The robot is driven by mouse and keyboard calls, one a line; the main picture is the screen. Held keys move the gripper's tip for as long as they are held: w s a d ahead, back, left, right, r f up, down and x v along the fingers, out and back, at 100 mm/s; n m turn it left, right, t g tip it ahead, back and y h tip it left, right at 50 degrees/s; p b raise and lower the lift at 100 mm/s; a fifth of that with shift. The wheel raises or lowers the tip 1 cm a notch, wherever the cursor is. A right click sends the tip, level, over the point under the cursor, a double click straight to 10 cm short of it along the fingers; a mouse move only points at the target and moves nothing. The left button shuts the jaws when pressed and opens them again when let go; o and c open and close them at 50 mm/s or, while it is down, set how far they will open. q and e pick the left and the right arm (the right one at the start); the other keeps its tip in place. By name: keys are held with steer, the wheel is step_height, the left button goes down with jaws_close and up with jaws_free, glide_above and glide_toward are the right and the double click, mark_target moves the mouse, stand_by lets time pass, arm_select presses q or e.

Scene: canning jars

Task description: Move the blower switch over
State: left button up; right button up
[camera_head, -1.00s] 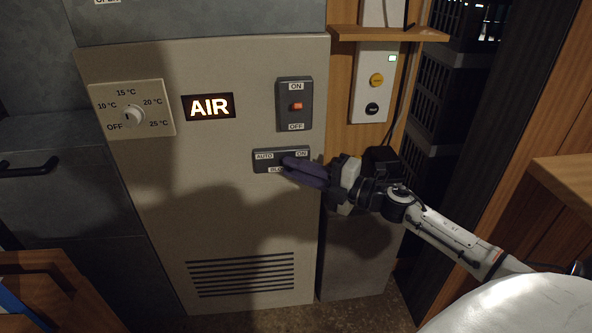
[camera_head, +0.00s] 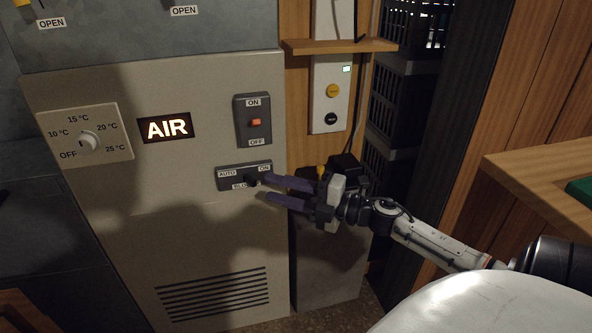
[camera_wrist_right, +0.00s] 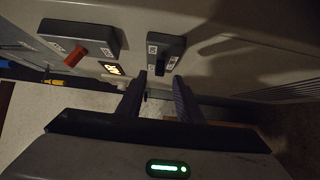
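The blower switch (camera_head: 236,176) is a dark plate low on the beige panel, labelled AUTO at left and ON at right. Its small black lever (camera_head: 252,182) shows near the plate's lower right part; I cannot tell its exact setting. In the right wrist view the blower switch (camera_wrist_right: 171,47) is just beyond the fingers, with the lever (camera_wrist_right: 160,67) between the fingertip lines. My right gripper (camera_head: 267,187) is open, its two purple-grey fingers apart beside the switch's right end. It holds nothing; contact with the lever cannot be told. My left gripper is out of view.
Above the blower switch is an ON/OFF switch (camera_head: 255,121) with an orange rocker. A lit AIR sign (camera_head: 165,128) and a temperature dial (camera_head: 88,142) are to the left. A wooden shelf (camera_head: 340,46) juts out at upper right. A vent grille (camera_head: 213,295) is below.

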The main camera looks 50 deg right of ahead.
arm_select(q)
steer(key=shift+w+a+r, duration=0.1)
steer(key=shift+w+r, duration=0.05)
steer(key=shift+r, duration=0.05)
arm_select(e)
steer(key=v, duration=0.5)
steer(key=shift+s, duration=0.15)
